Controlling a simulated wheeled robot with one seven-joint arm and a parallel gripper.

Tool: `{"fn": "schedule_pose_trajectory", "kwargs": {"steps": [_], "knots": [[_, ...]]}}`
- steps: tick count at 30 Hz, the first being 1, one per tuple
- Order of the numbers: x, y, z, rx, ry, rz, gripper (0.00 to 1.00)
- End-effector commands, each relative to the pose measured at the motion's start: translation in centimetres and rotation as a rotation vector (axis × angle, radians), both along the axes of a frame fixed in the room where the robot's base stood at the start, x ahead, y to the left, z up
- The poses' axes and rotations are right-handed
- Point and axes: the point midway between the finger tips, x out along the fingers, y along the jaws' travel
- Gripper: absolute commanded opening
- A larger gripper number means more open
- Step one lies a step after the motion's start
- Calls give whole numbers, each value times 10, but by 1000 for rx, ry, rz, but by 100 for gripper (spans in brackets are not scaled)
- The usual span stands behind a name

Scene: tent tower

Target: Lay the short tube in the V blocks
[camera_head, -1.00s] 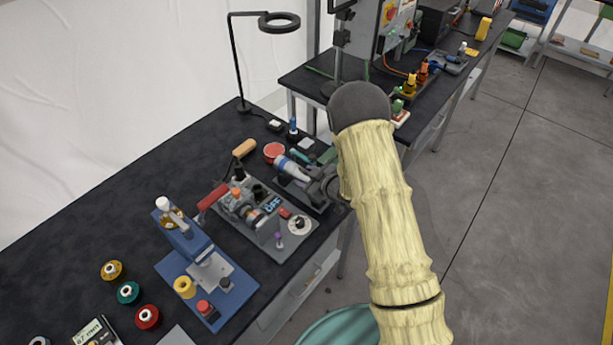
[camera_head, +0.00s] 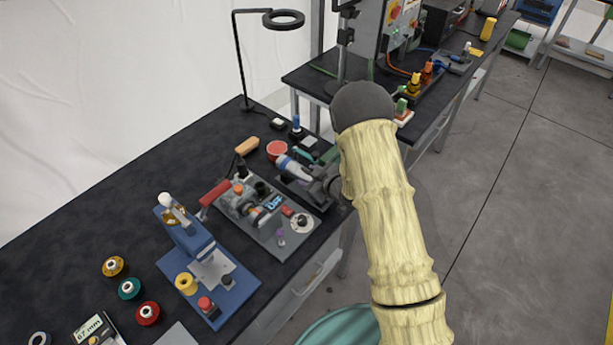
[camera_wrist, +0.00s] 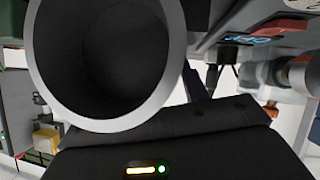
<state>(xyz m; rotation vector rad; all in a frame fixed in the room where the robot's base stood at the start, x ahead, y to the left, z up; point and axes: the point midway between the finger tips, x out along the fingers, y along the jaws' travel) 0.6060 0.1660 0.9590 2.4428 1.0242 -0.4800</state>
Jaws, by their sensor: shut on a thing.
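The short tube (camera_head: 292,167) looks pale grey with a bluish end in the head view. In the wrist view the tube (camera_wrist: 172,45) is large and close, with its round open end facing the camera and a dark hollow inside. My gripper (camera_head: 312,176) is shut on the tube, over the back right part of the bench near its edge. The gripper's dark body also shows below the tube in the wrist view. I cannot make out the V blocks clearly; a dark fixture (camera_head: 290,187) lies under the gripper, partly hidden by it.
A grey board (camera_head: 262,234) with several small parts and a red-handled clamp (camera_head: 214,192) lies in front of the gripper. A blue fixture (camera_head: 235,290) stands nearer. A red round tin (camera_head: 277,150) and a ring lamp (camera_head: 284,20) are behind. The bench's left part is mostly clear.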

Motion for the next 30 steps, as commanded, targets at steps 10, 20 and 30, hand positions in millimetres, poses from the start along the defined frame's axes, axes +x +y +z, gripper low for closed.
{"fn": "schedule_pose_trajectory", "kwargs": {"steps": [10, 20, 30], "knots": [[0, 3, 1, 1, -3, 5, 70], [-8, -2, 6, 0, -4, 6, 70], [-49, -39, 32, -1, -1, 3, 70]]}}
